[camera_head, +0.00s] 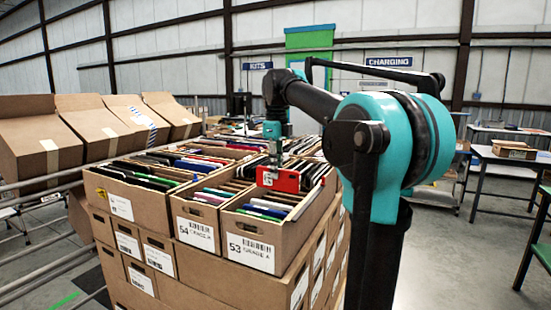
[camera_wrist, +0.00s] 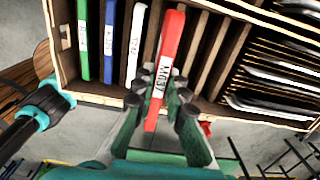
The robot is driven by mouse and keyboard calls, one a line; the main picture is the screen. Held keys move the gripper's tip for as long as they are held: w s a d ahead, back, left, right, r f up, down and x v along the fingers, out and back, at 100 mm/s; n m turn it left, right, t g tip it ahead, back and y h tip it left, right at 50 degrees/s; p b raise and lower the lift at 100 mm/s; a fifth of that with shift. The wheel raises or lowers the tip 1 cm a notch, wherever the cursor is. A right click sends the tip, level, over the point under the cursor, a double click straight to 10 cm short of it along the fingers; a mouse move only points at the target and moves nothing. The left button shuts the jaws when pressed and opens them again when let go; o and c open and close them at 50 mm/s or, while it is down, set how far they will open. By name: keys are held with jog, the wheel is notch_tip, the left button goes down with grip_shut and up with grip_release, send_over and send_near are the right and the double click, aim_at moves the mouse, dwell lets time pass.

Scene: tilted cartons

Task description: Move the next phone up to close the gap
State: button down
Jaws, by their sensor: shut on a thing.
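My gripper (camera_wrist: 158,98) is shut on a red phone (camera_wrist: 165,55) with a white label, its fingers on both sides of the phone. In the head view the red phone (camera_head: 286,181) hangs below my gripper (camera_head: 273,166), over the carton marked 53 (camera_head: 252,235), its broad face showing. In the wrist view the open carton (camera_wrist: 66,66) has thin dividers. A white phone (camera_wrist: 135,45), a blue phone (camera_wrist: 109,40) and a green phone (camera_wrist: 83,40) stand in slots left of the red one. Slots just right of it look empty. Whether its lower edge is inside a slot is unclear.
Dark, thin items (camera_wrist: 265,75) fill the carton's right part. The carton marked 54 (camera_head: 196,230) stands beside carton 53, on stacked cartons. Tilted cartons (camera_head: 38,140) line a rail at the left.

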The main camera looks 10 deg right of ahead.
jog(key=shift+s+f, duration=0.1)
jog(key=shift+f, duration=4.45)
jog(key=shift+f, duration=0.35)
jog(key=c, duration=1.5)
grip_release()
jog(key=shift+o, duration=0.2)
jog(key=shift+r, duration=0.1)
notch_tip(320, 180, up, 12)
jog(key=shift+f, duration=0.1)
jog(key=shift+r, duration=3.5)
